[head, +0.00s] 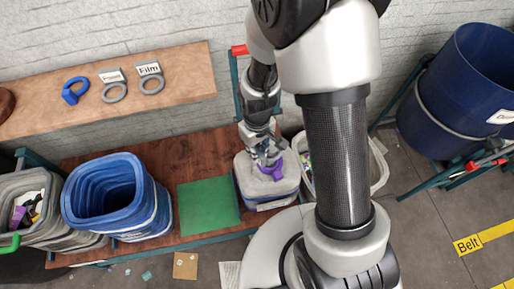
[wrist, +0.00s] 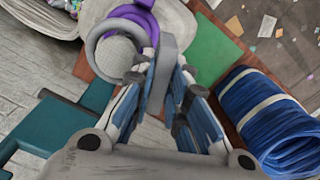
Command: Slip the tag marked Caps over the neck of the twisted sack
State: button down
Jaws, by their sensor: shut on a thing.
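My gripper (head: 266,160) points down over a pale grey sack-like bundle (head: 256,187) on the bench. In the wrist view my gripper (wrist: 163,76) is shut on the flat plate of a grey ring tag (wrist: 167,62). Its ring (wrist: 92,42) surrounds a rounded pale grey lump (wrist: 118,56) in the picture; I cannot tell whether it is around the neck or only above it. A purple curved piece (head: 273,171) lies close by the fingers and also shows behind the ring in the wrist view (wrist: 141,22). No lettering shows on the held tag.
On the wall shelf (head: 180,75) lie a blue ring tag (head: 75,90), a grey tag (head: 115,90) and a grey tag marked Film (head: 151,78). A blue bin (head: 150,215) and a green mat (head: 209,205) are left of the bundle. A pale bin (head: 379,165) is right.

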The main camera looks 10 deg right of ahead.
jog(key=shift+f+b, duration=1.35)
jog(key=shift+f, duration=0.5)
jog(key=c, duration=1.5)
grip_release()
notch_tip(320, 180, up, 12)
